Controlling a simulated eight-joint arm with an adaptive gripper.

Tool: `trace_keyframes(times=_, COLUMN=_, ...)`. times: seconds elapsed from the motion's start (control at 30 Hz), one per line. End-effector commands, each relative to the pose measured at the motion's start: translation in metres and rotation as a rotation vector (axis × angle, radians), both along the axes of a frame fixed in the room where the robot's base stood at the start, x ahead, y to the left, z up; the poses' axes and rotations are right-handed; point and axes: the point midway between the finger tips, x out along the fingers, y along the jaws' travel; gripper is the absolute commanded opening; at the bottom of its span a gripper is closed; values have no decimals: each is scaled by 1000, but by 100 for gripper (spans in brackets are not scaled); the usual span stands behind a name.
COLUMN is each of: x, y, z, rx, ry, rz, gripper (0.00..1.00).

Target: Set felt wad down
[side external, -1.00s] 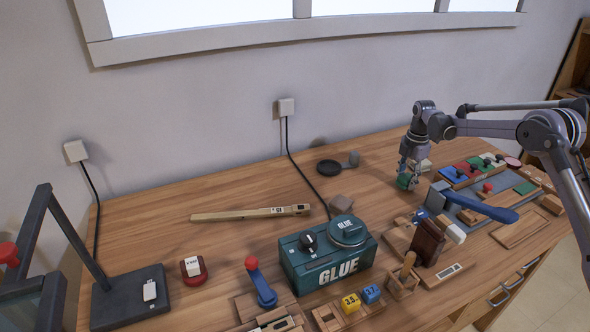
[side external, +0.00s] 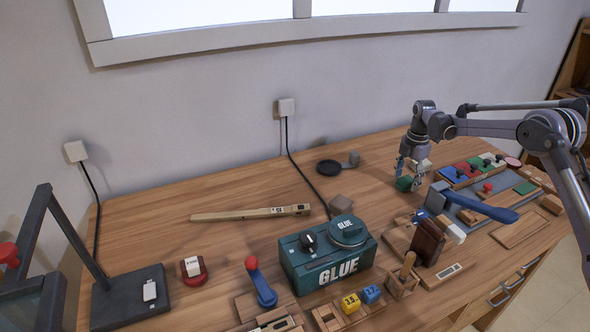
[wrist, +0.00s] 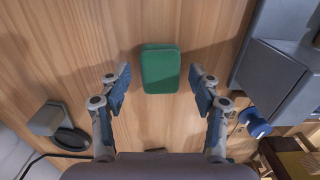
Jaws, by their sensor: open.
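A green felt wad (wrist: 160,69), a small block with rounded edges, lies on the wooden table in the wrist view. It also shows under my gripper in the side view (side external: 404,184). My gripper (wrist: 160,88) is open, with its two blue-padded fingers spread on either side of the wad's near end and clear of it. In the side view my gripper (side external: 412,172) hangs low over the table at the back right, its fingers partly in front of the wad.
A grey block device (wrist: 270,72) with a blue knob (wrist: 254,122) stands close to the right in the wrist view. A black round dish (side external: 328,167) lies to the left at the back. A tray of coloured felt pieces (side external: 470,170) lies to the right. A green glue box (side external: 325,262) stands in front.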

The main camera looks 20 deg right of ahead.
Motion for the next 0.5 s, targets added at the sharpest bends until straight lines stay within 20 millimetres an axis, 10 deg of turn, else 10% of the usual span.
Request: trace_keyframes(times=0.5, x=0, y=0, z=94, rx=0, ry=0, rz=0, gripper=63)
